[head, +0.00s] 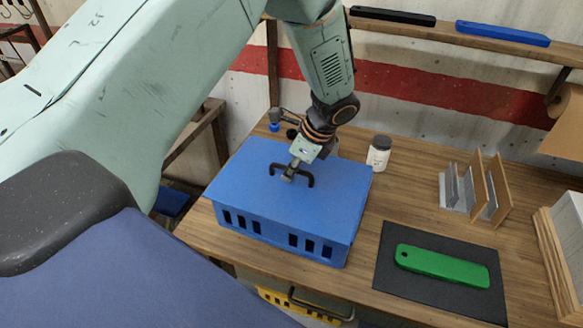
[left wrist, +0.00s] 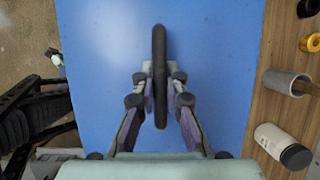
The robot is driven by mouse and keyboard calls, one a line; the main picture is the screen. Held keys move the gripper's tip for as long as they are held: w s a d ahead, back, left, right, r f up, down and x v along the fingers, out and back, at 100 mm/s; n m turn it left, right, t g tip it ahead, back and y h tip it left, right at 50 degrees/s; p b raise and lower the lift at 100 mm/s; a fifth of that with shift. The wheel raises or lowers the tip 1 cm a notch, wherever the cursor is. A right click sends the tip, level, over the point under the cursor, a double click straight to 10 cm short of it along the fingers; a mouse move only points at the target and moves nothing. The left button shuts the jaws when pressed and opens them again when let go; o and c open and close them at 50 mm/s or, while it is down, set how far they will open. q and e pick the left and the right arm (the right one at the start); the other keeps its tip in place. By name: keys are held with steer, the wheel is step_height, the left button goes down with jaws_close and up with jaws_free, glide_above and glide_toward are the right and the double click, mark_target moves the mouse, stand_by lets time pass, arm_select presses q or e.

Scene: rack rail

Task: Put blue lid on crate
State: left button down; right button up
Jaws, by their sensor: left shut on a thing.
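The blue lid (head: 322,190) is a flat sheet with a black handle in its middle. It lies over the top of the blue crate (head: 283,235), whose slotted front wall shows below the lid's edge. In the head view the lid appears level and flush with the crate; any small gap between them cannot be made out. My left gripper (head: 290,174) is shut on the black handle (left wrist: 159,75), with a finger on each side of it. In the left wrist view the lid (left wrist: 95,40) fills most of the picture. My right gripper does not show.
A white jar with a dark cap (head: 379,153) stands just behind the crate's right side. A green bar (head: 442,266) lies on a black mat (head: 390,285) at the front right. A small rack (head: 472,188) stands behind the mat. A yellow crate (head: 290,304) is below the table edge.

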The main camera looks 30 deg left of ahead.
arm_select(q)
steer(key=shift+w+f, duration=0.25)
steer(key=shift+w, duration=0.2)
steer(key=shift+s, duration=0.1)
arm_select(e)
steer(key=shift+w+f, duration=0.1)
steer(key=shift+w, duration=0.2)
arm_select(q)
steer(key=c, duration=1.5)
jaws_free()
steer(key=shift+s+r, duration=0.2)
steer(key=shift+s, duration=0.1)
steer(key=shift+o, duration=0.7)
steer(key=shift+w, duration=0.1)
steer(key=shift+o, duration=0.2)
steer(key=shift+w+f, duration=0.2)
steer(key=shift+d+r, duration=0.1)
